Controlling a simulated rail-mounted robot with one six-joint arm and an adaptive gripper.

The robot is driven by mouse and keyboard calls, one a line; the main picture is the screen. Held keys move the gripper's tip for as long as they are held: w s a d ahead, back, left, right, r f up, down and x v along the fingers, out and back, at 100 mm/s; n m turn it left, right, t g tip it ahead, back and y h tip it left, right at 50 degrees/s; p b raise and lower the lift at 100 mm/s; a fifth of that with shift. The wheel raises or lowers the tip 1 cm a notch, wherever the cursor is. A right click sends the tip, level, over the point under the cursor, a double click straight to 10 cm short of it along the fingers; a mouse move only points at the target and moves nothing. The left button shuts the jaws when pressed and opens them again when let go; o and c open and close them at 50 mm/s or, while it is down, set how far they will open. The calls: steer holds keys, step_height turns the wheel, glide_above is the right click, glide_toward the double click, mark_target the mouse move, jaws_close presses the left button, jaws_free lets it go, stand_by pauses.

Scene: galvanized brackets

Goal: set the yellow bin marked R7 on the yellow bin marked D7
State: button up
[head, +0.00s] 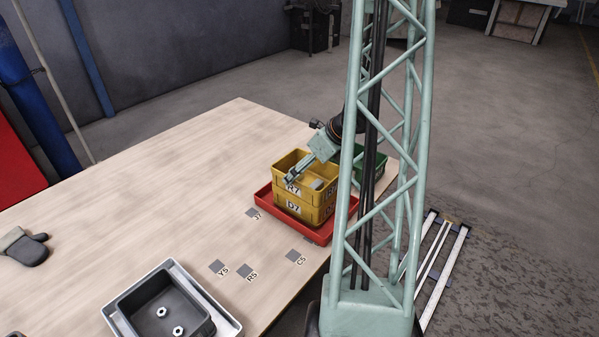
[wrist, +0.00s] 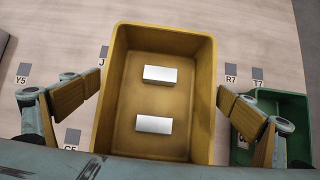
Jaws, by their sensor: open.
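The yellow bin marked R7 (head: 291,171) sits on top of the yellow bin marked D7 (head: 294,208) in the head view. The two labels line up on the same side, and the stack looks upright. In the wrist view the upper yellow bin (wrist: 159,106) holds two pale blocks (wrist: 160,74). The lower bin is hidden beneath it there. My gripper (wrist: 155,108) is open, with one finger on each side of the upper bin and a visible gap to its walls. In the head view my gripper (head: 293,180) is at the stack.
The D7 bin stands in a red tray (head: 262,195) near the table's edge. A green bin (head: 372,168) stands close to the right, partly behind my column. A grey bin (head: 160,309) with metal parts in a pale tray and a glove (head: 24,246) are farther left.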

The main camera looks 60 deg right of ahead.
steer(key=p+v, duration=0.2)
steer(key=v, duration=0.5)
steer(key=shift+r, duration=0.15)
steer(key=shift+s+a, duration=0.1)
